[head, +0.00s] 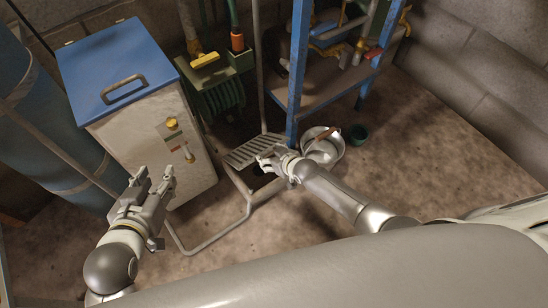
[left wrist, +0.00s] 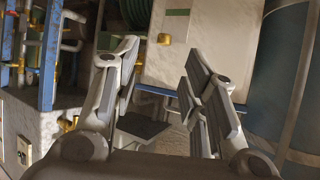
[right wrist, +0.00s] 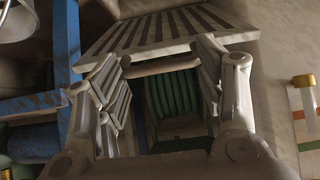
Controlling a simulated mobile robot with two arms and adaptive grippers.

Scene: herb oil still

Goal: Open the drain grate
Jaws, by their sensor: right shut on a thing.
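The drain grate (head: 254,150) is a grey slatted panel on the floor between the white cabinet and the blue frame. It looks tilted up, with a dark opening (head: 259,171) showing at its near side. My right gripper (head: 268,160) is at the grate's near right edge, shut on it. In the right wrist view the slatted grate (right wrist: 165,28) spans the top, with a bar along its edge between the fingers (right wrist: 160,85). My left gripper (head: 155,182) is open and empty in front of the white cabinet; its spread fingers also show in the left wrist view (left wrist: 160,80).
The white cabinet (head: 150,130) with a blue lid stands left of the grate. A blue frame post (head: 297,75) rises behind it at the right. A bent pipe (head: 215,240) lies low in front.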

